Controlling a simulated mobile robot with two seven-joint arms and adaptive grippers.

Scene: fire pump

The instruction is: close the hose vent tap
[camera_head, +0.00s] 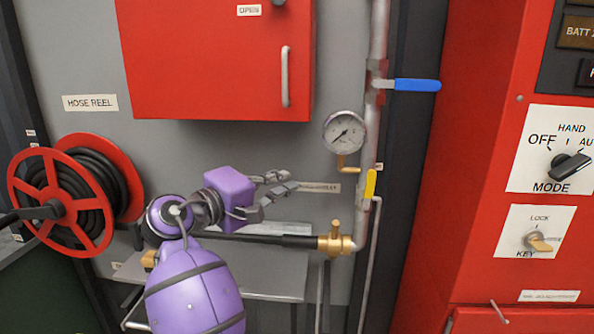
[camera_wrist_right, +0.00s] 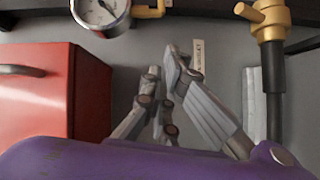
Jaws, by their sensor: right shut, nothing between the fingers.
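A small tap with a yellow lever (camera_head: 370,185) sits on the vertical pipe below the gauge, its lever upright along the pipe; I cannot read a label naming it the hose vent tap. A brass fitting (camera_head: 336,240) joins the black hose to the pipe lower down; a brass fitting with a black hose also shows in the right wrist view (camera_wrist_right: 268,18). My right gripper (camera_head: 286,181) is left of the yellow lever, apart from it. Its fingers are together and empty, as in the right wrist view (camera_wrist_right: 165,72). My left gripper is out of view.
A pressure gauge (camera_head: 344,131) and a blue lever (camera_head: 416,85) are above on the pipe. A red cabinet (camera_head: 215,60) hangs upper left, a hose reel (camera_head: 62,200) stands left, and a red control panel (camera_head: 470,180) stands right. A narrow label (camera_head: 322,188) is behind the fingers.

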